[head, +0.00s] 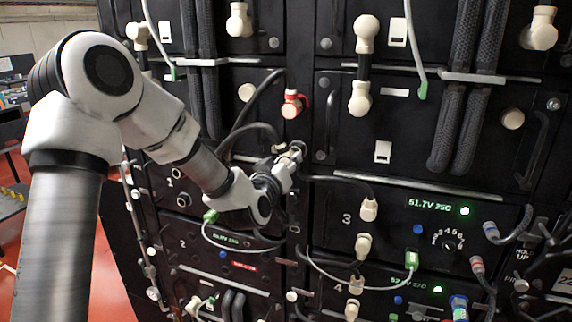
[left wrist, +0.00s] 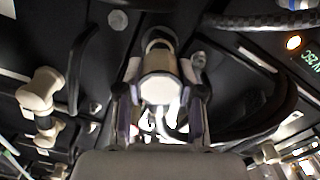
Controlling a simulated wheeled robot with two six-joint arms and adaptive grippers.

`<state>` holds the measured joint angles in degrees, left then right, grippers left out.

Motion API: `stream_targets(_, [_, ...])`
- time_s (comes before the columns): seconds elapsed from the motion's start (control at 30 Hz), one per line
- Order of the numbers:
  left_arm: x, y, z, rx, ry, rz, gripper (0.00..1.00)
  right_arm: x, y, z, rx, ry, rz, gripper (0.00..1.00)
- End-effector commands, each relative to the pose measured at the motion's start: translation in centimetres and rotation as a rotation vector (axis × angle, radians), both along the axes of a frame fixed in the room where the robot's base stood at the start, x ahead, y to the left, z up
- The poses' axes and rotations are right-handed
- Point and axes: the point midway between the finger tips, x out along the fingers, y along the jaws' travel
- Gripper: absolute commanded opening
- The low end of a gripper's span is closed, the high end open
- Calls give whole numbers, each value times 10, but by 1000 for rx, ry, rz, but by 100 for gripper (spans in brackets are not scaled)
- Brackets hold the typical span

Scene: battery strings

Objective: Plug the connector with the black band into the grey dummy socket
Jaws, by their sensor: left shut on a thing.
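My left gripper (head: 294,152) is at the front of the black battery rack, near the upright between the two columns. In the left wrist view its two fingers (left wrist: 160,105) are shut on a pale connector (left wrist: 158,86), one on each side. A dark ring (left wrist: 158,40) shows at the connector's far end, against the panel; I cannot tell whether it is the black band or a socket rim. In the head view the gripper hides most of the connector. I cannot make out the grey dummy socket for certain. My right gripper is not in view.
A red-banded connector (head: 292,104) hangs just above the gripper. A black cable (head: 252,104) loops beside it. Connectors marked 3 (head: 368,210) and a green-tagged thin lead (head: 411,260) are at lower right. A pale elbow connector (left wrist: 38,92) is left in the wrist view.

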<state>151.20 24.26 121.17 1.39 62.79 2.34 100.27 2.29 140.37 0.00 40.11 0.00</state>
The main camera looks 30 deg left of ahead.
Motion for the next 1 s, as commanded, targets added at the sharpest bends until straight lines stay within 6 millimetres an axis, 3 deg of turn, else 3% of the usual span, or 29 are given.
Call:
stream_targets(0.97, [24,6,0,1,-1,0,0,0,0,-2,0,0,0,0])
stream_targets(1.0, [25,6,0,0,-1,0,40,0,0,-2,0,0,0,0])
